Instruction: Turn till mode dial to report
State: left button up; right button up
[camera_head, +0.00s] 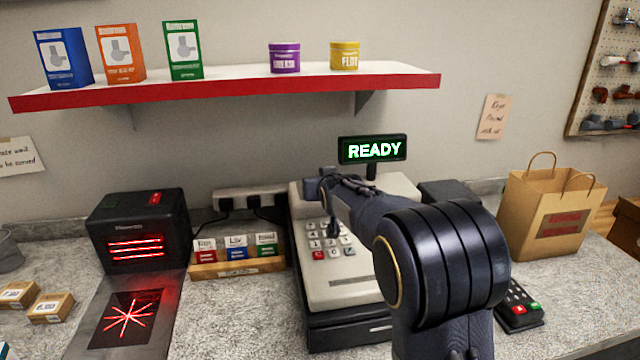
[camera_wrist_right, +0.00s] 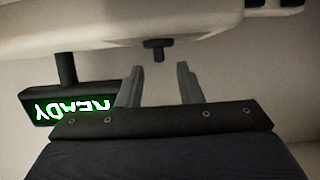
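The till (camera_head: 350,285) stands on the counter, a pale body with keys on a black base. Its display (camera_head: 372,149) reads READY in green; the display also shows upside down in the right wrist view (camera_wrist_right: 68,105). My right gripper (camera_wrist_right: 159,75) is at the upper part of the till, with its arm across the till's right side in the head view. Its two fingers are apart with nothing between them. A small black dial (camera_wrist_right: 158,49) on the pale till body lies just beyond the fingertips, roughly centred between them. The dial's markings cannot be read. My left gripper is out of view.
A black scanner (camera_head: 138,230) with red lines stands left of the till, beside a small tray of labelled boxes (camera_head: 238,268). A card terminal (camera_head: 518,308) and a paper bag (camera_head: 548,215) are to the right. A red-edged shelf (camera_head: 230,88) hangs above.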

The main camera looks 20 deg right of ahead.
jog(key=shift+x, duration=1.75)
grip_shut()
